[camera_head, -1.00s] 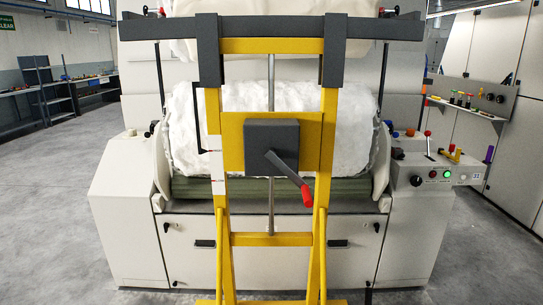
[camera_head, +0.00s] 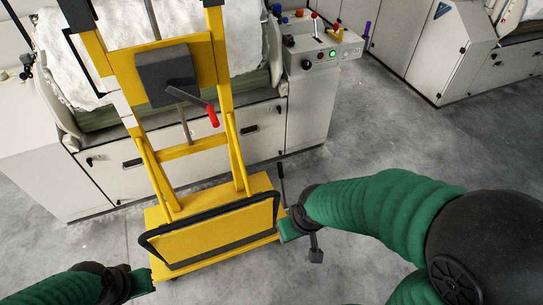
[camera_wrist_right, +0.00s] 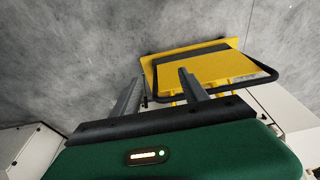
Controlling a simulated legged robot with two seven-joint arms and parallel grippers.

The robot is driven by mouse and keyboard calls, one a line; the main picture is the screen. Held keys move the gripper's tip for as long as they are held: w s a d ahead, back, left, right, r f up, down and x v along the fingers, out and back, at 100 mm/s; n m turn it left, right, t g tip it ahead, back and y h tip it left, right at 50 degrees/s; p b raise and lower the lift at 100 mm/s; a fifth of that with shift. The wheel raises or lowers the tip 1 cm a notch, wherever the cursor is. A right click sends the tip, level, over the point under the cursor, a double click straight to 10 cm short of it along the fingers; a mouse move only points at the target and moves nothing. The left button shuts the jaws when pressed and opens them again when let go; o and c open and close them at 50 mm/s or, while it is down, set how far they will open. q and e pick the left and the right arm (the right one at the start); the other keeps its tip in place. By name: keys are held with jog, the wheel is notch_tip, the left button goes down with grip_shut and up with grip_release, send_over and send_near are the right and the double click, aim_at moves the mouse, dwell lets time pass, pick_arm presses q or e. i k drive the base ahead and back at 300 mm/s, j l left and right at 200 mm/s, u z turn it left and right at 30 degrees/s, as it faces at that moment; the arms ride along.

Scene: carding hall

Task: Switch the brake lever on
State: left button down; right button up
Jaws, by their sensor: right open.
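A thin dark lever (camera_head: 281,180) stands upright at the right side of the yellow trolley's base, and seems to be the brake lever. A small dark piece near the trolley in the right wrist view (camera_wrist_right: 145,101) may be part of it. My right gripper (camera_head: 301,232) is beside the trolley's front right corner, in front of the lever and apart from it. In the right wrist view its two grey fingers (camera_wrist_right: 158,77) are spread with nothing held. My left gripper (camera_head: 143,283) is at the lower left, in front of the trolley; its fingers are not clear.
The yellow trolley (camera_head: 215,240) has a black bar around its front and a crank with a red handle (camera_head: 213,116). The carding machine (camera_head: 100,180) stands behind it. A control panel (camera_head: 318,55) with a red-knobbed lever is at the back. The floor right of the trolley is clear.

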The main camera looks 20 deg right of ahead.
aim_at(279, 165)
jog(key=i+l+u, duration=0.15)
jog(key=l+u, duration=0.9)
jog(key=l, duration=1.6)
jog(key=l+u, duration=0.15)
jog(key=l, duration=1.65)
jog(key=k, duration=0.05)
